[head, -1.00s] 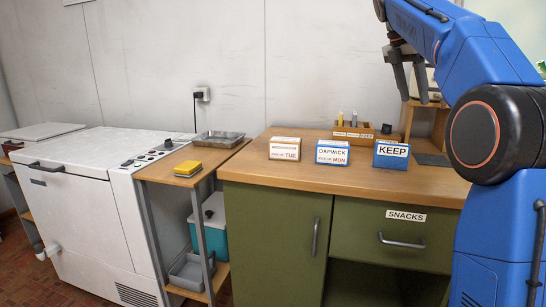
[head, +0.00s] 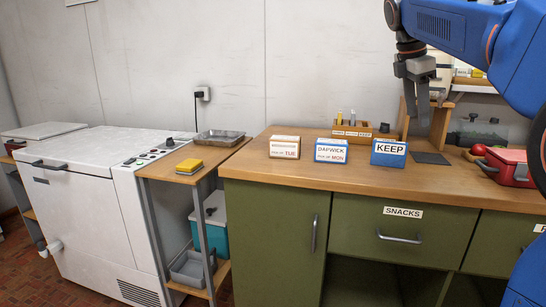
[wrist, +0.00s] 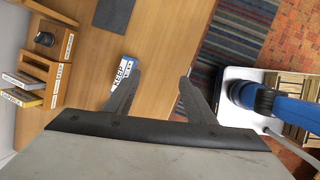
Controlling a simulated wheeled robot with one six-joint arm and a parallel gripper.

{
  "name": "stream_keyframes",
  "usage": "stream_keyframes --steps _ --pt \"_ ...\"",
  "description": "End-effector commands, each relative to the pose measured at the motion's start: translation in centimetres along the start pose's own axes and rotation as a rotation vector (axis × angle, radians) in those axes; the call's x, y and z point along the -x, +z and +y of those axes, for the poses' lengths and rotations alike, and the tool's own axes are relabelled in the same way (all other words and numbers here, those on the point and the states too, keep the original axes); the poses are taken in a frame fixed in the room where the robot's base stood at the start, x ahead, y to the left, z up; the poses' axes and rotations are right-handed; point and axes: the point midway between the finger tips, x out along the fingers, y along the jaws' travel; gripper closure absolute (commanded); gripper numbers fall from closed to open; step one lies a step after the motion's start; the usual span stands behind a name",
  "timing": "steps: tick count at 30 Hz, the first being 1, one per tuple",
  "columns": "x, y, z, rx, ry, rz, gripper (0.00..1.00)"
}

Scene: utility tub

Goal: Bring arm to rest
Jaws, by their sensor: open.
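My gripper (head: 424,108) hangs fingers-down from my blue arm at the upper right of the head view, above the back of the wooden counter (head: 345,187). In the wrist view my gripper (wrist: 161,77) has its two dark fingers spread apart with nothing between them. The blue-and-white KEEP sign (head: 389,152) stands on the counter; it also shows in the wrist view (wrist: 121,72), beyond the left finger and apart from it.
The DAPWICK sign (head: 332,151) and TUE sign (head: 284,147) stand left of KEEP. A wooden organizer (head: 352,131) is behind. A red box (head: 506,166) sits at right. A white chest freezer (head: 95,200) and a side stand with yellow sponge (head: 189,166) are left.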

Motion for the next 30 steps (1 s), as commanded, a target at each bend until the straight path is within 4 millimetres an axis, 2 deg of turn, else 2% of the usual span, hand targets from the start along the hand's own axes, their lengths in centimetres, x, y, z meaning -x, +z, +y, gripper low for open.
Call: stream_keyframes --steps 1,8,14,23,30 --pt "-0.3 -0.4 -1.7 -0.049 0.011 0.011 0.50" --pt "-3.1 -2.7 -7.9 -0.305 0.048 0.080 0.50" --pt "-6.3 -5.0 -13.9 -0.536 0.061 0.150 0.50" --pt "-12.4 -8.9 -23.1 -0.898 0.050 0.265 0.50" --pt "-18.4 -12.2 -30.7 -1.198 0.009 0.358 0.50"
